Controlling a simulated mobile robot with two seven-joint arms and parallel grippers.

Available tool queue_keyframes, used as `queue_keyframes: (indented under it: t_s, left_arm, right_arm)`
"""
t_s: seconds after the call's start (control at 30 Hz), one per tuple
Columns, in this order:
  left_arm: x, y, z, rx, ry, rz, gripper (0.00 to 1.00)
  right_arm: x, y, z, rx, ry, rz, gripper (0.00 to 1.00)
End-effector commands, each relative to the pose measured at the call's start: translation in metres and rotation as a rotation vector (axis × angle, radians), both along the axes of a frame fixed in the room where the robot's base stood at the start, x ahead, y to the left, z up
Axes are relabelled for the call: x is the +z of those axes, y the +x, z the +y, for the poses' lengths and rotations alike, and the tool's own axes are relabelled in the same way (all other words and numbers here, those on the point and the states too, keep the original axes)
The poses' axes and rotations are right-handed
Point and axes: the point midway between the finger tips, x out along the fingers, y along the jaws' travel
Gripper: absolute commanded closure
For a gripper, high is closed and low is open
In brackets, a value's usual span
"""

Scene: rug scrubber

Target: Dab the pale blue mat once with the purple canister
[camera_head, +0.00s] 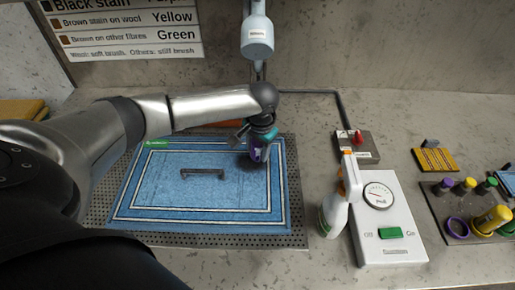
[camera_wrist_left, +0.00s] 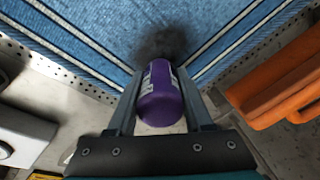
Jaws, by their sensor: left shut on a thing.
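The pale blue mat (camera_head: 160,205) with white border lines lies flat on a perforated grey tray. My left gripper (camera_head: 258,143) is over the mat's far right corner and is shut on the purple canister (camera_head: 256,153). In the left wrist view the purple canister (camera_wrist_left: 160,100) sits between the two fingers of my left gripper (camera_wrist_left: 160,112), with its far end toward a dark stain (camera_wrist_left: 165,42) on the mat (camera_wrist_left: 75,42). Whether the canister touches the mat cannot be told. My right gripper is not in view.
A dark handle-shaped piece (camera_head: 203,172) lies on the mat. Right of the tray stand a spray bottle (camera_head: 333,213), a white switch box (camera_head: 388,220) with a dial, and a small box with a red knob (camera_head: 357,140). A tray with coloured canisters (camera_head: 490,220) is farther right.

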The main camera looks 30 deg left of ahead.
Motion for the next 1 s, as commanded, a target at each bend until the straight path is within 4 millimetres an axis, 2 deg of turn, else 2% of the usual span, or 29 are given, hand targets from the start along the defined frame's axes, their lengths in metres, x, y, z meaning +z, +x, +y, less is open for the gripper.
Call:
queue_keyframes:
  t_s: [1.0]
  left_arm:
    - [-0.0004, 0.0000, 0.0004, 0.001, 0.001, 0.000, 0.98]
  right_arm:
    - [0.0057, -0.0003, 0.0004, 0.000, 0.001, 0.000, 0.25]
